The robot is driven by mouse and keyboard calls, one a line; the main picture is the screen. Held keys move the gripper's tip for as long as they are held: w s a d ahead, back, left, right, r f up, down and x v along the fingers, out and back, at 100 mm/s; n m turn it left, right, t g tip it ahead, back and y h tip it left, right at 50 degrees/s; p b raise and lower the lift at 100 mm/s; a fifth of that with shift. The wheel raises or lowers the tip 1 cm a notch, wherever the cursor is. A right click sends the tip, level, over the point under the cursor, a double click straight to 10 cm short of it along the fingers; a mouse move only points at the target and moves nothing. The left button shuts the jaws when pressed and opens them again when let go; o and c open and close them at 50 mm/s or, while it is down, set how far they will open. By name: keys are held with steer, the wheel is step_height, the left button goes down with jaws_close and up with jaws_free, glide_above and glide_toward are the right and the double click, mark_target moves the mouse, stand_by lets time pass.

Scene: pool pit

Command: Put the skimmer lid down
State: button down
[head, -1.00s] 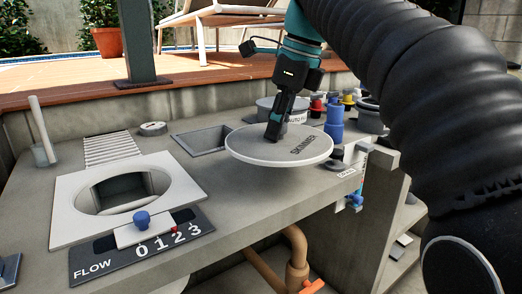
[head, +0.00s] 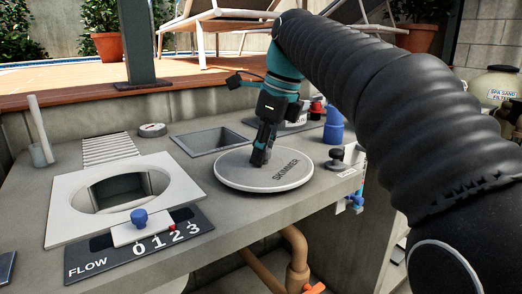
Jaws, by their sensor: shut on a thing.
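The skimmer lid (head: 243,175) is a round grey disc with a pale rim and the word SKIMMER on top. It lies flat at the counter's surface, right of the skimmer opening; whether its underside fully touches is hard to tell. My gripper (head: 260,158) points down at the lid's middle and is shut on it, hiding the part it grips. The open skimmer hole (head: 118,190) sits in a square white frame at the left, uncovered.
A flow slider plate with a blue knob (head: 139,217) is at the front left. The counter's front edge (head: 250,226) is close to the lid.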

mark_target(278, 165)
steer(key=shift+f, duration=0.15)
steer(key=c, duration=0.9)
jaws_free()
steer(key=p+v, duration=0.1)
steer(key=v, duration=1.1)
steer(key=shift+p, duration=0.3)
steer(key=shift+s, duration=0.1)
